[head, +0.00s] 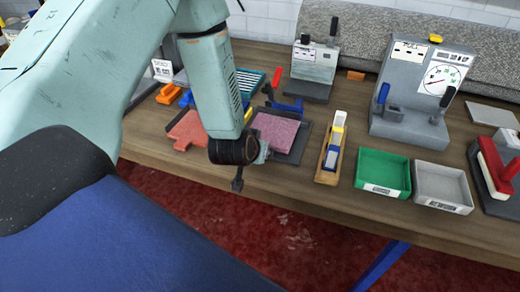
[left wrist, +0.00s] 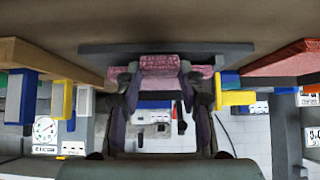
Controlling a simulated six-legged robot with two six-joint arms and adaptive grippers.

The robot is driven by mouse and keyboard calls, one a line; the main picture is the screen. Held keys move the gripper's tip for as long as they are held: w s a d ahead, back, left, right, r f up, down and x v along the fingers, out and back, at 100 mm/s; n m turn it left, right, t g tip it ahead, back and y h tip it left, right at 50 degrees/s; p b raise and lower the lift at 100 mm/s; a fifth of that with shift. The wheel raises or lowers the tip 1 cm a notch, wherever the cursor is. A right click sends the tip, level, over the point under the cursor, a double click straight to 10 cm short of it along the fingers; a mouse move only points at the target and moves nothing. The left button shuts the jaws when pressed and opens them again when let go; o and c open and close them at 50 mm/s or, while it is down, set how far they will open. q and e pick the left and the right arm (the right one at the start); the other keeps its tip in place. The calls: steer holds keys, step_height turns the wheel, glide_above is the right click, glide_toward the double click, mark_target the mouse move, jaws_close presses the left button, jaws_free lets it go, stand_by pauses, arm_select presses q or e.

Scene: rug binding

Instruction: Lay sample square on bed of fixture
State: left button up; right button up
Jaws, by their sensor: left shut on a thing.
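A pink sample square (head: 276,131) lies flat over the dark bed (head: 301,143) of a fixture in the middle of the table. My left gripper (head: 264,153) is at the square's near left edge and shut on it. In the left wrist view the fingers (left wrist: 160,88) pinch the pink square (left wrist: 160,66), with the dark bed (left wrist: 100,48) right beside it. I cannot tell whether the square touches the bed. My forearm and wrist hide part of the fixture's left side in the head view. My right gripper is not in view.
A coral-red square (head: 187,130) lies to the left. A wooden block tool (head: 328,160), a green tray (head: 383,172) and a grey tray (head: 441,187) stand to the right. Grey fixtures (head: 312,68) with handles stand behind. The table's front edge is close to my gripper.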

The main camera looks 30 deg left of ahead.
arm_select(q)
steer(key=shift+w, duration=0.15)
steer(key=shift+d+r, duration=0.1)
steer(key=shift+d, duration=0.05)
steer(key=shift+f, duration=0.55)
steer(key=shift+b, duration=0.3)
steer(key=shift+s+f+b, duration=0.35)
steer(key=shift+s+f, duration=0.15)
steer(key=shift+f, duration=0.1)
steer(key=o, duration=1.2)
steer(key=shift+w+f, duration=0.1)
steer(key=shift+w, duration=0.4)
steer(key=shift+o, duration=0.3)
steer(key=shift+v, duration=0.9)
steer(key=v, duration=0.6)
steer(key=shift+s, duration=0.15)
